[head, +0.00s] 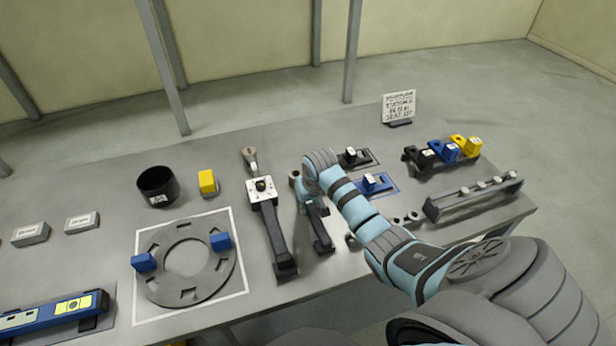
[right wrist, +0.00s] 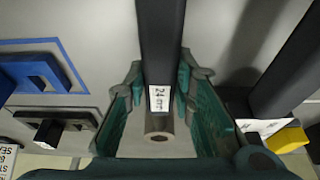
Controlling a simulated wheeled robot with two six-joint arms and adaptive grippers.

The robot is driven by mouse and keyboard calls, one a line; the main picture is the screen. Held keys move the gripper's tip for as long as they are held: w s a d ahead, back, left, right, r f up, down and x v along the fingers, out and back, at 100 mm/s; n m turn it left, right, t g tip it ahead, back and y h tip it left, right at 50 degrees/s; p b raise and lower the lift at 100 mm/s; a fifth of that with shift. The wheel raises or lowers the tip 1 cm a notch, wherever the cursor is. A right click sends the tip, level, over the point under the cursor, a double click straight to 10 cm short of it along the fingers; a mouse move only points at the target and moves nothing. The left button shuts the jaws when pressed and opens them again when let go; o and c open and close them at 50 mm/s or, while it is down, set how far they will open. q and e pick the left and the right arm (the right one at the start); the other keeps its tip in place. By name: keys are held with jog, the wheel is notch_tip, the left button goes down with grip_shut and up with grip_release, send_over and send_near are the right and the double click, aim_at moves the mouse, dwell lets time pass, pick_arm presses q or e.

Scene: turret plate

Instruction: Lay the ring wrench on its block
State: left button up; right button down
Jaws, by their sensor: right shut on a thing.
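The ring wrench (right wrist: 160,50) has a dark handle, a "24 mm" label and a round metal end with a hole. In the head view its dark handle (head: 321,232) points toward the table's front edge. My right gripper (right wrist: 158,105) is shut on it near the metal end; in the head view the gripper (head: 305,195) is partly hidden by its own arm. I cannot tell how far the wrench is above the table. A blue block (head: 372,184) and a dark block (head: 352,157) sit in outlined areas right of the gripper. My left gripper is not in view.
A long dark-handled tool (head: 273,225) lies close left of the wrench. Further left are the grey ring plate (head: 160,285), a black cup (head: 157,186) and a yellow block (head: 208,182). Coloured holders (head: 446,152) and a rail (head: 475,195) stand at right.

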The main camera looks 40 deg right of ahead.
jog(key=shift+f, duration=0.1)
dwell(0.5)
jog(key=c, duration=1.3)
grip_release()
jog(key=shift+r, duration=3.5)
